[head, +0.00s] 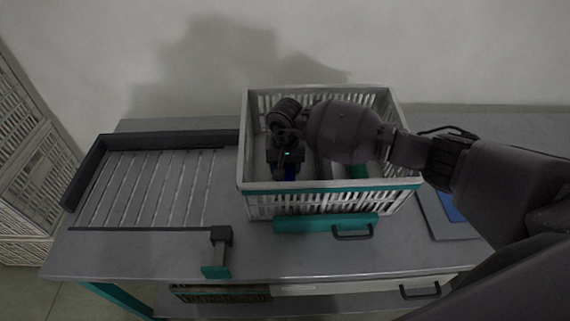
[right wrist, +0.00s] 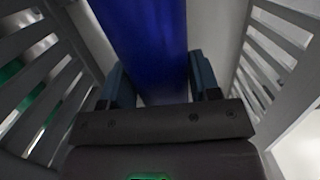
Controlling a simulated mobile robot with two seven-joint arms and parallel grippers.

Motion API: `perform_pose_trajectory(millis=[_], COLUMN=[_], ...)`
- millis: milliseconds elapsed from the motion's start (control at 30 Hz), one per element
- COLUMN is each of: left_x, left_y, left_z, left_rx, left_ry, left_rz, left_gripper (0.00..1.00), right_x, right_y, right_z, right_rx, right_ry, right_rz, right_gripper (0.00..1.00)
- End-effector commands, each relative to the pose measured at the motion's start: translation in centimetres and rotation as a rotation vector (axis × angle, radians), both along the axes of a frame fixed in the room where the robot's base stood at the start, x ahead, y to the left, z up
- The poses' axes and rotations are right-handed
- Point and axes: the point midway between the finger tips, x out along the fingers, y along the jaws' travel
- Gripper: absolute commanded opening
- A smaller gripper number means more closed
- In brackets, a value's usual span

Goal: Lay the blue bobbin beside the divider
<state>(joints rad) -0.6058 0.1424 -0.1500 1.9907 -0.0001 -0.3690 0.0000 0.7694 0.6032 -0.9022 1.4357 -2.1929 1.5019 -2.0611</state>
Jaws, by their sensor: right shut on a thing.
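My right gripper (head: 289,164) reaches down into the left part of the crate and is shut on the blue bobbin. Slatted walls stand on both sides of it in the right wrist view, apart from the bobbin. I cannot make out the divider for sure, as my right arm covers much of the crate. My left gripper is not in view.
Left of the crate is a ribbed grey tray (head: 150,190) with a dark rim, empty. A teal-ended bracket (head: 216,271) stands at its front. A blue-topped flat item (head: 451,207) lies right of the crate.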

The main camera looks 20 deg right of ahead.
Motion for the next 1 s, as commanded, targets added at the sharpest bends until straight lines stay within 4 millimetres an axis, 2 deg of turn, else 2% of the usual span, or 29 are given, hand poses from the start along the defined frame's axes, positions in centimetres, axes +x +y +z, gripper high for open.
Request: perform_pose_trajectory(millis=[100,133,300,667,833,1000], left_x=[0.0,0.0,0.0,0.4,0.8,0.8], left_y=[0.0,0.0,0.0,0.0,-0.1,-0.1], left_z=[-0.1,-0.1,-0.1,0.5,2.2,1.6], left_rx=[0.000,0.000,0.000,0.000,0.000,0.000], left_ry=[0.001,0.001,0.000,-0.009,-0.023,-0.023], left_rz=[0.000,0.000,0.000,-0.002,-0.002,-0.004], left_gripper=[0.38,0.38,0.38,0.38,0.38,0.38], right_x=[0.0,0.0,0.0,0.0,0.0,0.2], right_y=[0.0,0.0,0.0,0.0,0.0,-0.1], right_z=[0.0,-0.1,0.0,0.4,1.8,4.9], right_rx=[0.001,0.000,0.000,0.000,0.001,-0.001], right_ry=[0.000,0.000,0.000,-0.001,0.000,-0.005], right_rz=[0.000,0.000,0.000,-0.001,-0.001,0.001], right_gripper=[0.26,0.58,0.82,0.82,0.82,0.82])
